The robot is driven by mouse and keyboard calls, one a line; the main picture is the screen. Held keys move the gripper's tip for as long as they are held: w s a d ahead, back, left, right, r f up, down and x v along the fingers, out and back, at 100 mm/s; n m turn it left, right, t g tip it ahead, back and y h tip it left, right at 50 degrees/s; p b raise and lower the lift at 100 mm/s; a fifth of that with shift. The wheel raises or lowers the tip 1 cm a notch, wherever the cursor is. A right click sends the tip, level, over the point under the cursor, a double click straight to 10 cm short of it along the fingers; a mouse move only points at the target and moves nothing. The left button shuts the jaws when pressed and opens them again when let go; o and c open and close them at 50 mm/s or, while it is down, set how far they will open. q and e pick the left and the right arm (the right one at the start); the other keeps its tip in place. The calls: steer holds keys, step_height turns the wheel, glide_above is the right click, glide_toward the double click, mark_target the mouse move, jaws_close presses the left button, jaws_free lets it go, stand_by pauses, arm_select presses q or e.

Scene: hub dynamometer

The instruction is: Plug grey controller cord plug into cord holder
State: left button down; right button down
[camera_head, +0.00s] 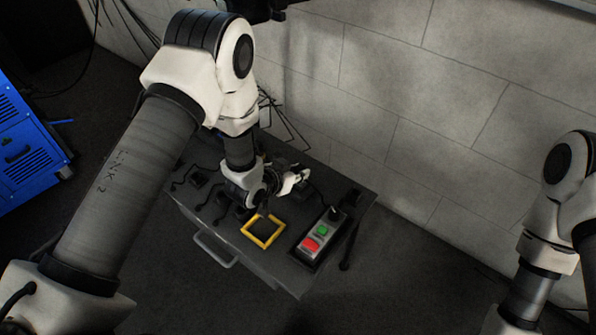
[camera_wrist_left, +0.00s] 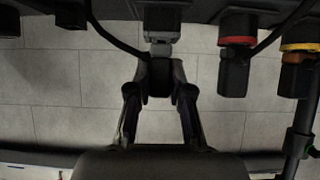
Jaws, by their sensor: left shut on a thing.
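My left gripper (camera_head: 264,203) is low over the dark cart top, just behind the yellow square frame. In the left wrist view, its fingers (camera_wrist_left: 160,82) are closed on a dark plug, the grey controller cord plug (camera_wrist_left: 160,74). A grey collar (camera_wrist_left: 162,38) is at the plug's far end, against or close to a dark bar at the top edge. I cannot tell how deep the plug sits. A black cord runs to it from the upper left. The cord holder is not clearly distinguishable in the head view. My right gripper is out of view.
A red-ringed plug (camera_wrist_left: 236,62) and a yellow-ringed plug (camera_wrist_left: 298,65) are to the right in the wrist view. A control box (camera_head: 320,237) with red and green buttons and the yellow frame (camera_head: 263,231) are on the cart (camera_head: 215,222). A block wall (camera_head: 400,110) stands behind.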

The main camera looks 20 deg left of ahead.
arm_select(q)
steer(key=shift+r+p, duration=1.55)
steer(key=shift+r, duration=0.55)
steer(key=s+a+p, duration=0.1)
steer(key=s+a, duration=0.1)
steer(key=s, duration=0.5)
steer(key=shift+s+a, duration=0.3)
steer(key=shift+a, duration=0.05)
